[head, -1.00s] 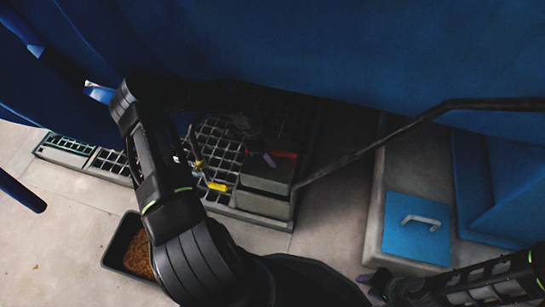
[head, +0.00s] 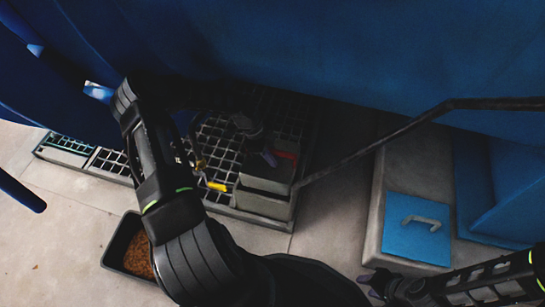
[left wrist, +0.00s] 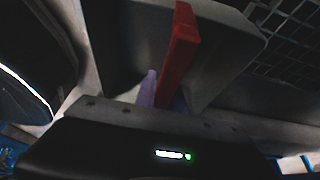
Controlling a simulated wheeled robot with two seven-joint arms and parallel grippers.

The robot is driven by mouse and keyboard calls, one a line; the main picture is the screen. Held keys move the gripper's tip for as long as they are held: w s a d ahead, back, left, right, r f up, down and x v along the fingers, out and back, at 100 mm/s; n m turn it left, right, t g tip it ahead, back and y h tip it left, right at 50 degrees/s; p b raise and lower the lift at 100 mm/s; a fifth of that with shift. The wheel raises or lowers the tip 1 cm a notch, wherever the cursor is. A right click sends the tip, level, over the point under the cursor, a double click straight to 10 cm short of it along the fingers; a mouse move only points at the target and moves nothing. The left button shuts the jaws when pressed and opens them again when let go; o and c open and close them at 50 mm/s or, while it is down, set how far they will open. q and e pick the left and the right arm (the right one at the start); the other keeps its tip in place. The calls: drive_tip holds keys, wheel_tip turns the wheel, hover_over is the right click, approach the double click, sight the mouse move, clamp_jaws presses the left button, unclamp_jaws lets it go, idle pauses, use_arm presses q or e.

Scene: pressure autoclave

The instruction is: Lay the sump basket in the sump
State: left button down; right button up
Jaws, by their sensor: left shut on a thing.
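A grey box-shaped basket with a red bar handle (head: 287,155) is at the right end of the dark floor grating; I take it for the sump basket (head: 265,181). My left gripper (head: 269,157) is at the handle, its purple fingertips beside the red bar. In the left wrist view the red bar (left wrist: 180,45) stands between the purple fingers (left wrist: 163,92), and the gripper is shut on it. A second grey wall (head: 262,205) shows just below the basket; whether the basket sits inside it is unclear. My right gripper (head: 370,281) is at the lower right, apart from everything; its jaw opening is unclear.
Grating (head: 222,143) with a yellow piece (head: 217,186) lies left of the basket. A dark tray of brown material (head: 138,255) stands on the floor. A blue panel with a handle (head: 416,232) and a dark slanting rail (head: 385,138) are to the right. Blue bodywork overhangs behind.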

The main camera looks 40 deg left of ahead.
sight(264, 168)
use_arm(q)
drive_tip(key=shift+f+b, duration=2.15)
drive_tip(key=shift+f, duration=0.6)
drive_tip(key=shift+f+b, duration=3.2)
drive_tip(key=shift+f, duration=0.8)
drive_tip(key=shift+f, duration=1.15)
drive_tip(key=c, duration=1.3)
unclamp_jaws()
drive_tip(key=p+v, duration=0.3)
drive_tip(key=v, duration=0.4)
drive_tip(key=shift+s+a+r+p, duration=0.1)
drive_tip(key=shift+a+r+p, duration=0.05)
drive_tip(key=shift+r+p, duration=0.2)
